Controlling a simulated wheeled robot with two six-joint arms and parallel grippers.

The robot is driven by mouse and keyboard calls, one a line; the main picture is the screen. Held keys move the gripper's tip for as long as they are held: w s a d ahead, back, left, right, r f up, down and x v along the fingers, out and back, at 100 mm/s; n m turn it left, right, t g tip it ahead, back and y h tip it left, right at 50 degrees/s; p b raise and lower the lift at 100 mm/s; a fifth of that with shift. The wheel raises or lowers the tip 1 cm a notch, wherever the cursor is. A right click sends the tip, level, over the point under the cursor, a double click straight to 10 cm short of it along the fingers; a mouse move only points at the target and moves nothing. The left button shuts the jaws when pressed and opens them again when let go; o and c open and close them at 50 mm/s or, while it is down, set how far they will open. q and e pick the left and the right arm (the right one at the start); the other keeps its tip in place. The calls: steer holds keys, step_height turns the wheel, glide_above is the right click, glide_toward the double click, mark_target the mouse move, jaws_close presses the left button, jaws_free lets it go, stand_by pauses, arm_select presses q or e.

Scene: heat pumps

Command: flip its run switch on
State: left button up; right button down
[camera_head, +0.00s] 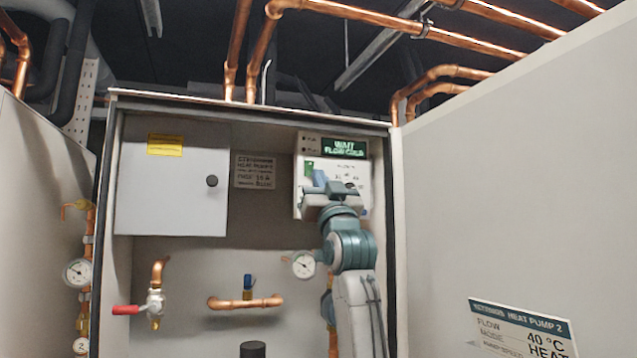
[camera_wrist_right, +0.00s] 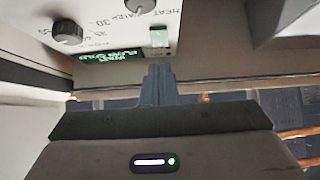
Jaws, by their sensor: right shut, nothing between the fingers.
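The control panel (camera_head: 364,185) is a white box inside the open cabinet, with a green-lit display (camera_head: 343,148) reading "WAIT FLOW COLD". A small pale green rocker-like part, probably the run switch (camera_wrist_right: 159,37), sits on the panel beside the display in the right wrist view; its position is unclear. My right gripper (camera_head: 318,180) is in front of the panel and hides part of its face. Its fingers (camera_wrist_right: 158,75) are shut and empty, with their tips just short of the switch in the picture; I cannot tell whether they touch. My left gripper is not in view.
Two dark knobs (camera_wrist_right: 68,32) (camera_wrist_right: 140,6) are on the panel. A closed grey box (camera_head: 172,190), a red-handled valve (camera_head: 127,310), gauges (camera_head: 303,264) and copper pipes (camera_head: 245,302) surround it. A placard (camera_head: 522,330) reads "HEAT PUMP 2", flow 40 °C, heat.

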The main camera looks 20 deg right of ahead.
arm_select(q)
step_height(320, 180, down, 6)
steer(key=b, duration=0.6)
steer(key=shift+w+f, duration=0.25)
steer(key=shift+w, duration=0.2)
arm_select(e)
steer(key=v, duration=1)
steer(key=shift+w+f, duration=0.25)
